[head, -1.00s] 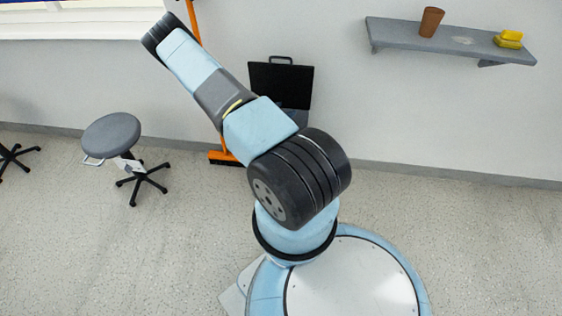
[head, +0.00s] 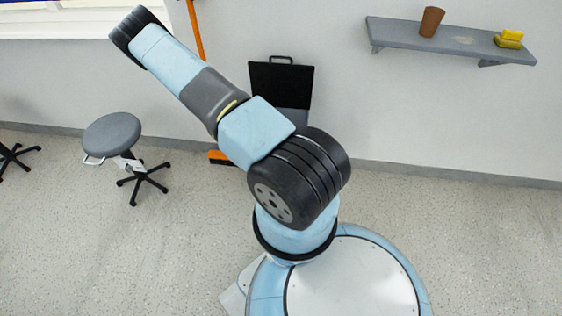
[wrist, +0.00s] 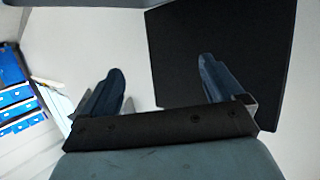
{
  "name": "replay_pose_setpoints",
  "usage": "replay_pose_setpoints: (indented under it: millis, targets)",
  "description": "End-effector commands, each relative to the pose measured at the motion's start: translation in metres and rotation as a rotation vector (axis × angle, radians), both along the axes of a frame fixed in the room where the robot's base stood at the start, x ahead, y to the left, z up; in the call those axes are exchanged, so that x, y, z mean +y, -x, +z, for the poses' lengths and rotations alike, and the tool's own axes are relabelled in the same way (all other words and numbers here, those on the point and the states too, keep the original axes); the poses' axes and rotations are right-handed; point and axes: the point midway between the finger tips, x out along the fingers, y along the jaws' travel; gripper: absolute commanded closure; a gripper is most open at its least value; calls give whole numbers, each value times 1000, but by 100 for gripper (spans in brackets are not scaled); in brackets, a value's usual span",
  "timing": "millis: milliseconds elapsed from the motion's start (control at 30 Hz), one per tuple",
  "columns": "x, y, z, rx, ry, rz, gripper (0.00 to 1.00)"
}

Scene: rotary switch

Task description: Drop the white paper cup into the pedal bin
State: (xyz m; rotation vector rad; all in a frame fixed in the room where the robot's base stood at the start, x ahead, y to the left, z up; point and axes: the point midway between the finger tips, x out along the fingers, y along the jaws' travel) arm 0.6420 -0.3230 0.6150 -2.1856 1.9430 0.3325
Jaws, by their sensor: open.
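My gripper (wrist: 161,68) shows in the wrist view, its two dark blue fingers apart with nothing between them. In the head view the gripper itself is not visible; my arm reaches up toward the upper left. I see no white paper cup and no pedal bin in either view.
A grey stool (head: 112,134) stands on the floor at left. A black open case (head: 281,87) and an orange broom (head: 195,30) are at the wall. A wall shelf (head: 390,33) holds a brown cup (head: 432,21) and yellow sponges (head: 510,39). Floor at right is clear.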

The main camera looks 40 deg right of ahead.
Motion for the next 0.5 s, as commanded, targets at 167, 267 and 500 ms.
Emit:
replay_pose_setpoints:
  millis: [167, 267, 500]
  targets:
    - [26, 2, 8, -1, 1, 2, 6]
    - [35, 4, 11, 0, 1, 1, 6]
    - [42, 5, 13, 0, 1, 0, 6]
